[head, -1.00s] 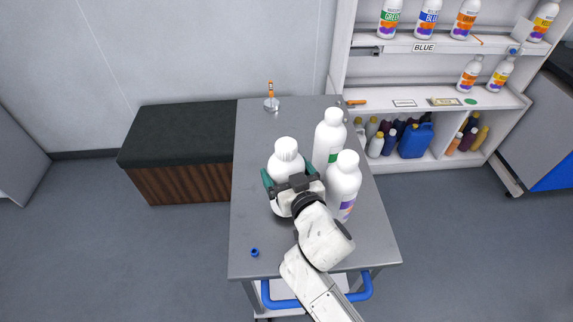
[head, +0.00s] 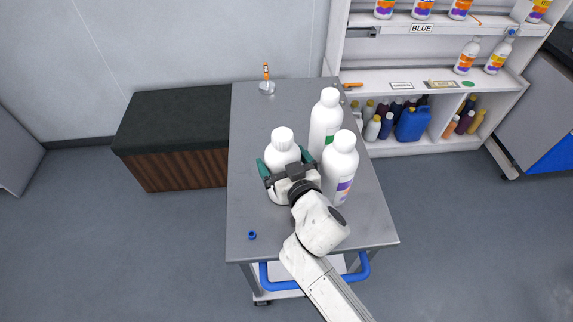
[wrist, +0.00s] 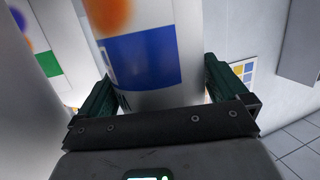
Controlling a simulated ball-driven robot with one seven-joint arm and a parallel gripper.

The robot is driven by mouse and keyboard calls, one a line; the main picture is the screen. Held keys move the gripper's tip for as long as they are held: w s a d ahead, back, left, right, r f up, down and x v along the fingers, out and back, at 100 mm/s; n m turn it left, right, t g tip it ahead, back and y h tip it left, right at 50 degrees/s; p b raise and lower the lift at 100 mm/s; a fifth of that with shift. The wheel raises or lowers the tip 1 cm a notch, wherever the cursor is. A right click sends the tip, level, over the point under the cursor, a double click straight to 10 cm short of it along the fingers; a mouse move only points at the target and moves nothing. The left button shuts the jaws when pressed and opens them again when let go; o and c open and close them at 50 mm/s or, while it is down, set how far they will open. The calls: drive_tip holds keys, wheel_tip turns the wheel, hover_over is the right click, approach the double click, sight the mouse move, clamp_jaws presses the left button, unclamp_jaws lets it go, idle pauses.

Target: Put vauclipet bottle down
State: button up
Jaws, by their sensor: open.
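A white bottle (head: 282,142) is upright at the left of a group of three on the grey table (head: 250,205). I take it as the vauclipet bottle, but its name cannot be read. My gripper (head: 284,166) is around it, with one green finger on each side. In the wrist view the bottle (wrist: 145,55) shows an orange spot and a blue label band between the open fingers (wrist: 158,85). The fingers look slightly apart from its sides. Its base is mostly hidden by my gripper, so contact with the table is hard to see.
Two white bottles stand close at the right, one behind (head: 325,125) and one nearer (head: 341,165). A small blue cap (head: 252,235) lies front left. A small stand (head: 267,88) is at the back.

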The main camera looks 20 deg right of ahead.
drive_tip(key=s+r+b, duration=0.2)
drive_tip(key=s, duration=1)
drive_tip(key=shift+a+r+b, duration=0.15)
drive_tip(key=shift+r+b, duration=0.15)
drive_tip(key=shift+b, duration=0.05)
drive_tip(key=shift+w, duration=0.1)
